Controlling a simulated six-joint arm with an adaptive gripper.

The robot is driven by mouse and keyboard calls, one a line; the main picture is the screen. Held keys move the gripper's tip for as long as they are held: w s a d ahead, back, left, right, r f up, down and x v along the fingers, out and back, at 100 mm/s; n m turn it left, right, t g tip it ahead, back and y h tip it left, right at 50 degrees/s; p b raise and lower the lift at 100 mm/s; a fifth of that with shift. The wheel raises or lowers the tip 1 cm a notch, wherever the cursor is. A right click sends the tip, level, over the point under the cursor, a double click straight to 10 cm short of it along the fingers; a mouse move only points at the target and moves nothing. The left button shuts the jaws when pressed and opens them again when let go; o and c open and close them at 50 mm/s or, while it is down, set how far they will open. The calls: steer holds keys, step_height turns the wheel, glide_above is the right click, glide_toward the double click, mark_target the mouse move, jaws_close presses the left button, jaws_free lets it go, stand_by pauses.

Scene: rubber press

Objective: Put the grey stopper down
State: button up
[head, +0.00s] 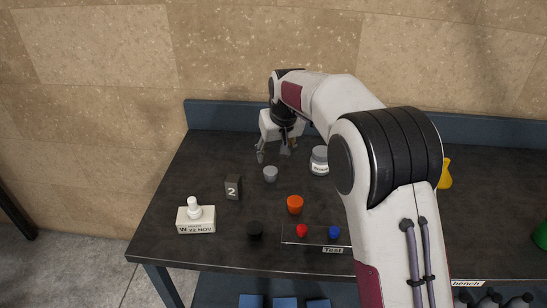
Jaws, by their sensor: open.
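The grey stopper (270,174) stands on the dark bench top (190,160), left of a white jar. My gripper (272,154) is open just behind and above the stopper in the picture. Its fingers are apart, with one finger at the left and one at the right. The stopper shows clear of the fingers, and nothing is seen between them. Whether a fingertip touches the stopper cannot be told from this view.
The labelled jar (320,160) stands right of my gripper. An orange stopper (295,204), a black one (255,230), a block marked 2 (233,187) and a date block (196,220) stand nearby. A Test strip (316,237) holds red and blue pieces. The bench's left rear is clear.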

steer(key=shift+s+r, duration=0.15)
steer(key=shift+r, duration=0.2)
steer(key=shift+d, duration=0.1)
stand_by(0.6)
steer(key=s+d+r+m, duration=0.1)
steer(key=s+d+r, duration=0.6)
steer(key=s, duration=0.3)
steer(key=s+d+r+m, duration=0.1)
steer(key=s+d+r, duration=0.5)
steer(key=s+d, duration=0.25)
steer(key=s+d+f, duration=0.1)
steer(key=s+d, duration=0.1)
steer(key=s, duration=0.6)
steer(key=s+d+f+m+t+h, duration=0.1)
steer(key=s+d+f, duration=0.1)
steer(key=s, duration=0.6)
steer(key=s+d+f+m, duration=0.1)
steer(key=s+d, duration=0.2)
steer(key=s, duration=0.6)
steer(key=shift+d+f+h, duration=0.3)
steer(key=shift+h, duration=0.1)
